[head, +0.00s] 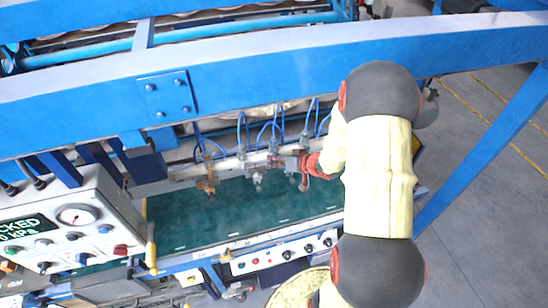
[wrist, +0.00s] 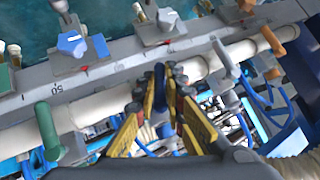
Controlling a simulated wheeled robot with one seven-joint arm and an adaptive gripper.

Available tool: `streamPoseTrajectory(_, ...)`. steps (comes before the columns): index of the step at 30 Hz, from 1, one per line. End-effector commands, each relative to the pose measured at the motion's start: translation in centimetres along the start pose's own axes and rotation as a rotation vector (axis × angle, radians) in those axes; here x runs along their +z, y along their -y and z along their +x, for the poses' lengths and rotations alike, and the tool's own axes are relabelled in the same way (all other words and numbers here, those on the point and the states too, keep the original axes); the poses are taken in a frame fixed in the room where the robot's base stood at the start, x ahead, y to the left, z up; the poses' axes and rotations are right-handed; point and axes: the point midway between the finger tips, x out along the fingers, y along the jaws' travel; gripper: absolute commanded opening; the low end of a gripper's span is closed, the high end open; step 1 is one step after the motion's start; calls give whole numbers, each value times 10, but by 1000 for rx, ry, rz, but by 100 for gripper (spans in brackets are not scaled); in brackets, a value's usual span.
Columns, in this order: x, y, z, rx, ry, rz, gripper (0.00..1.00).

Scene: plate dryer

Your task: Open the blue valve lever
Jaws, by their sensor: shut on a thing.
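In the wrist view the blue valve lever (wrist: 158,84) stands between the yellow, dark-padded fingers of my gripper (wrist: 162,96). The fingers are shut on it, and they hide part of the lever and its joint with the white pipe (wrist: 88,109). In the head view my gripper (head: 301,167) is at the pipe row above the green panel; the lever cannot be made out there.
A green lever (wrist: 47,130) and an orange lever (wrist: 271,41) are on the same pipe line. A blue knob (wrist: 72,44) sits on the grey rail. Blue hoses (wrist: 250,110) hang close by. In the head view, a control box (head: 75,225) stands at left.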

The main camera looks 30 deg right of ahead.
Motion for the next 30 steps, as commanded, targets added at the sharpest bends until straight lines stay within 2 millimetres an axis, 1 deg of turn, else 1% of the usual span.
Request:
streamPoseTrajectory(1, 4, 0, 0, 26, 14, -22, 0)
streamPoseTrajectory(6, 4, -4, 0, 105, 35, -101, 0)
streamPoseTrajectory(13, 5, -7, -1, 175, 55, -168, 0)
streamPoseTrajectory(30, 3, -8, -2, 207, 63, -200, 0)
